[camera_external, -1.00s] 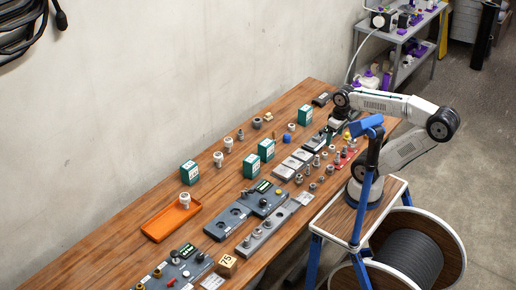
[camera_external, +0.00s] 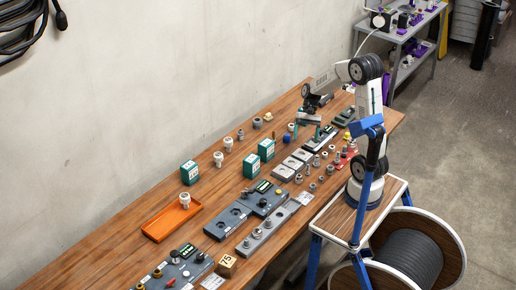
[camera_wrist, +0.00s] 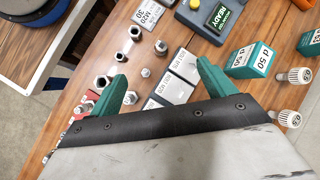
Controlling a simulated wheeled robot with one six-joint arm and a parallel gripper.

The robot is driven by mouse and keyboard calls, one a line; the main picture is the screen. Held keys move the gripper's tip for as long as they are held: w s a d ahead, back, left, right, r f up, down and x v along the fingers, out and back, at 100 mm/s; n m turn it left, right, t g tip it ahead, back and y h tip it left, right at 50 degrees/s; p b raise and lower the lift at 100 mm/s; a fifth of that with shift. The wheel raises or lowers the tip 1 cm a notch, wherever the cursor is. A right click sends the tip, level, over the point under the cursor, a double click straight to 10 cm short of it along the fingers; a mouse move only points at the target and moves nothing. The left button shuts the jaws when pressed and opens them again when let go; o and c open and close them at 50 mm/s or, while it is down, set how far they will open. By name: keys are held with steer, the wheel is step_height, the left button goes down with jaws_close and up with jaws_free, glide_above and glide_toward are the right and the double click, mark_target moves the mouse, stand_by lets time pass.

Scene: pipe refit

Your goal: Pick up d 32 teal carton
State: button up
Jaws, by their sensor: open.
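In the wrist view a teal and white carton (camera_wrist: 250,58) reads "d 50"; a second teal carton (camera_wrist: 311,42) is cut off at the right edge, its label unclear. In the external view teal cartons stand on the bench: one at the left (camera_external: 189,173), one in the middle (camera_external: 251,167) and one just behind it (camera_external: 267,149). I cannot read "d 32" on any of them. My gripper (camera_external: 308,131), also in the wrist view (camera_wrist: 162,72), is open and empty with teal fingers above the bench's far part. It covers the spot of a farther carton, hidden now.
Grey plates (camera_wrist: 181,66), nuts and fittings lie below my gripper. A grey device (camera_wrist: 215,18) with a green display sits beyond them. White fittings (camera_wrist: 291,76) stand near the cartons. An orange tray (camera_external: 171,222) lies at the left. The wall runs along the bench's back.

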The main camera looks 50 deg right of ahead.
mark_target(270, 140)
steer(key=w+d+f+m+t+y, duration=0.2)
steer(key=w+f+m+t+y, duration=0.15)
steer(key=w+m, duration=0.4)
steer(key=w+d+f+m+t+y, duration=0.2)
steer(key=w+d+f+m+y, duration=0.15)
steer(key=w, duration=0.75)
steer(key=shift+h, duration=0.5)
steer(key=x, duration=0.8)
steer(key=shift+s+a+f, duration=0.1)
steer(key=shift+a+f, duration=0.05)
steer(key=shift+f, duration=0.25)
steer(key=c, duration=1.4)
